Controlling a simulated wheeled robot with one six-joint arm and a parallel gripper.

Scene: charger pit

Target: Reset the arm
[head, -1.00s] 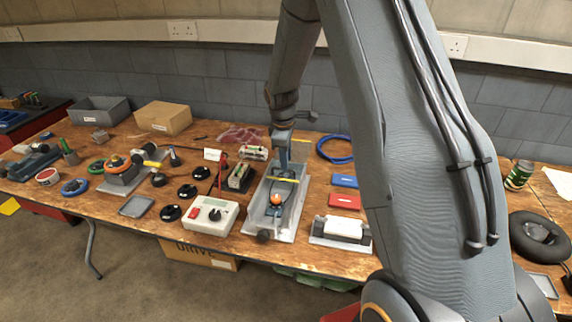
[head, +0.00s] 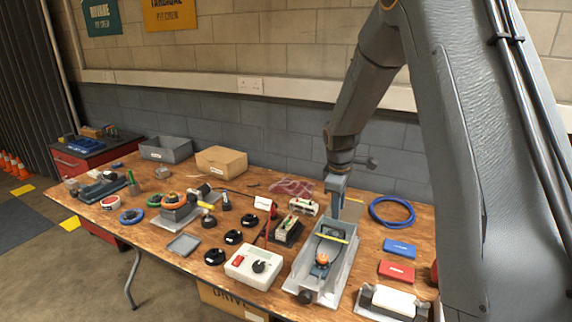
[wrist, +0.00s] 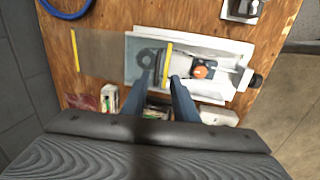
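My gripper (head: 335,212) points down above the back end of a long grey tray-like fixture (head: 338,285) on the wooden bench. In the wrist view my gripper's two fingers (wrist: 162,78) are apart, with nothing held between them. Below and beyond them lies the fixture (wrist: 238,48), with a yellow strip (wrist: 168,62) across it and an orange knob (wrist: 203,71) on a dark part. The knob also shows in the head view (head: 322,259). My arm comes down from the upper right and hides the right part of the bench.
A white box with a dial (head: 254,265) and black round pieces stand left of the fixture. Blue (head: 399,248) and red (head: 396,271) blocks and a blue cable ring (head: 392,212) lie right. A grey bin (head: 166,149) and cardboard box (head: 221,160) stand at the back.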

